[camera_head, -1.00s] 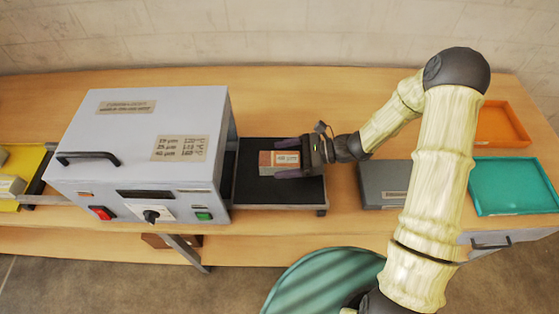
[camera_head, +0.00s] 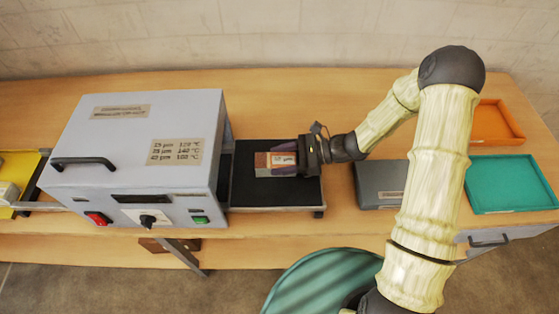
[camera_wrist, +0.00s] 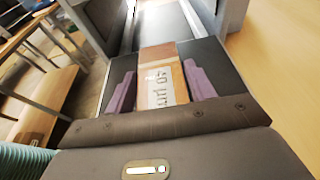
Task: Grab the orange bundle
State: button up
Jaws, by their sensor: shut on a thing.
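The orange bundle (camera_head: 264,160) is a small brownish-orange block with a white printed label on top. It is at the black outfeed tray (camera_head: 250,196) on the right side of the laminator (camera_head: 130,150). My gripper (camera_head: 279,163) reaches in from the right and is shut on the bundle. In the wrist view, the bundle (camera_wrist: 158,58) sits between the two purple fingers of my gripper (camera_wrist: 160,72), its label reading "50 µm". I cannot tell whether the bundle touches the tray. Its underside is hidden.
A grey box (camera_head: 378,185) stands right of the tray. A yellow tray (camera_head: 18,165) is at the left. The wooden table (camera_head: 285,95) behind the black tray is clear.

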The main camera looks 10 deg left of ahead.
aim_at(281, 160)
notch_tip(281, 160, up, 10)
jog(key=shift+f+b, duration=0.15)
jog(key=shift+b, duration=0.7)
jog(key=shift+f, duration=0.1)
